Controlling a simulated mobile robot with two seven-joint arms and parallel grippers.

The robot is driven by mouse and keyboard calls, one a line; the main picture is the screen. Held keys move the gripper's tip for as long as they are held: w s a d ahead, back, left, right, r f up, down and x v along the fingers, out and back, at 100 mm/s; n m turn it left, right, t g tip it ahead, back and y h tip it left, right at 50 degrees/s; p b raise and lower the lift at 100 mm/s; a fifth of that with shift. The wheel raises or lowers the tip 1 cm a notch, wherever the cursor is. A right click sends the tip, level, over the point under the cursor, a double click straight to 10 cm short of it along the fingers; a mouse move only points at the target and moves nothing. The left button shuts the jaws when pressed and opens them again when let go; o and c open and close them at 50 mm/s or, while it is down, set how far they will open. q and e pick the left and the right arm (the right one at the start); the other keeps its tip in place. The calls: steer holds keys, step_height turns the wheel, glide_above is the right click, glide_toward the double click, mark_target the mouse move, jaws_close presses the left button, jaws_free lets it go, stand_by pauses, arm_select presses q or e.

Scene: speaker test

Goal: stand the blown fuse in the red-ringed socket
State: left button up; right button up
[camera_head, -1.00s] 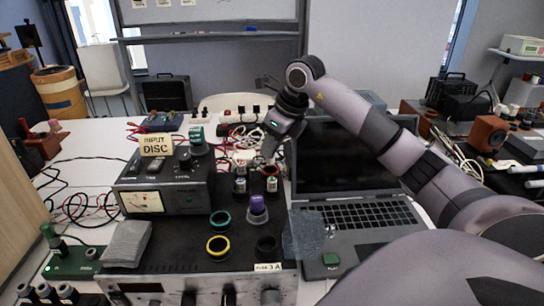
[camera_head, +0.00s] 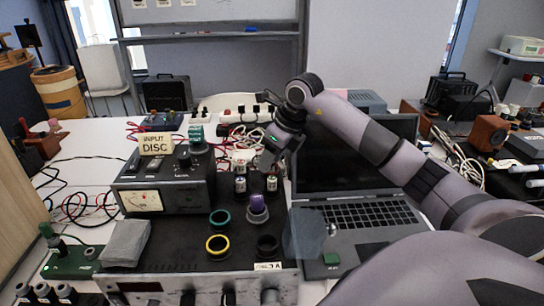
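My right gripper (camera_head: 268,158) reaches over the back right of the black-topped amplifier (camera_head: 180,257), pointing down. Its fingertips are small and dark here, so I cannot tell if they are open or hold anything. Just below it stands a small pale-banded fuse (camera_head: 272,184); another (camera_head: 240,185) stands to its left. I cannot tell which is blown. The red ring is not clearly visible, probably behind the gripper. A purple-topped fuse (camera_head: 257,203) stands upright nearer the front. Teal (camera_head: 220,219), yellow (camera_head: 217,246) and black (camera_head: 267,245) ringed sockets look empty. My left gripper is not in view.
An open laptop (camera_head: 365,214) stands right of the amplifier, under my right arm. A meter box (camera_head: 160,198) with an "INPUT DISC" sign (camera_head: 156,144) is at left. A grey cloth-like block (camera_head: 125,243) lies on the amplifier's left. Cables lie behind.

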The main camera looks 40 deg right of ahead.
steer(key=shift+r, duration=0.1)
steer(key=shift+r+p, duration=0.35)
steer(key=shift+r, duration=0.05)
steer(key=v, duration=1.1)
steer(key=shift+r, duration=0.35)
steer(key=shift+s, duration=0.2)
